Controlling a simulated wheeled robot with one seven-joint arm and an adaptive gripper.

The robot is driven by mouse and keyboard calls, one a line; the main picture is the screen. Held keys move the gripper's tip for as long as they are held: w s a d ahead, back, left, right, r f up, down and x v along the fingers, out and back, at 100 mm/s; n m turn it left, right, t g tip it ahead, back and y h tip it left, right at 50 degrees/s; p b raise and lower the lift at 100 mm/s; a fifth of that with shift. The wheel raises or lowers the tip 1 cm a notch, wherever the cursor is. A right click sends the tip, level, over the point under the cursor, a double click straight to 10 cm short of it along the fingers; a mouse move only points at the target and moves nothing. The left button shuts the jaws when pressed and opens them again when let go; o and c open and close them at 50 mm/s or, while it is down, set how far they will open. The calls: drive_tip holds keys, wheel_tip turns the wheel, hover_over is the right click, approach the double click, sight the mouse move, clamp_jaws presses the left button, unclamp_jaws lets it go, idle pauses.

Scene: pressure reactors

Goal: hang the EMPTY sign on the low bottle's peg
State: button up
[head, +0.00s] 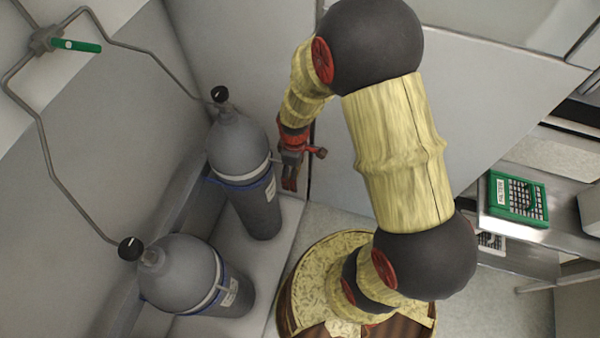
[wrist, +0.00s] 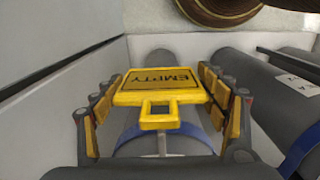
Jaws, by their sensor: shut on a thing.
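My gripper (wrist: 162,92) is shut on the yellow EMPTY sign (wrist: 158,86), with its fingers on the sign's left and right sides. The sign's square loop (wrist: 159,112) points toward the bottom of the wrist view. In the head view my gripper (head: 290,178) is beside the upper grey bottle (head: 237,146), to its right; I cannot make out the sign there. A grey bottle (wrist: 160,56) with a pale band and blue strap lies behind the sign in the wrist view. A small pale upright piece shows below the loop; I cannot tell whether it is the peg.
A second grey bottle (head: 180,272) stands at lower left in the head view. Pipes (head: 47,150) run along the left wall to the bottle valves. A green tray (head: 517,198) sits on a metal bench (head: 553,236) at right. Pale floor shows below the bench.

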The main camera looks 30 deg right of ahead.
drive_tip(key=w+a+f+b, duration=0.1)
drive_tip(key=w+a, duration=0.3)
drive_tip(key=shift+w+a, duration=0.25)
idle(0.7)
drive_tip(key=shift+f, duration=0.15)
idle(0.4)
drive_tip(key=o, duration=1.2)
wheel_tip(320, 180, up, 12)
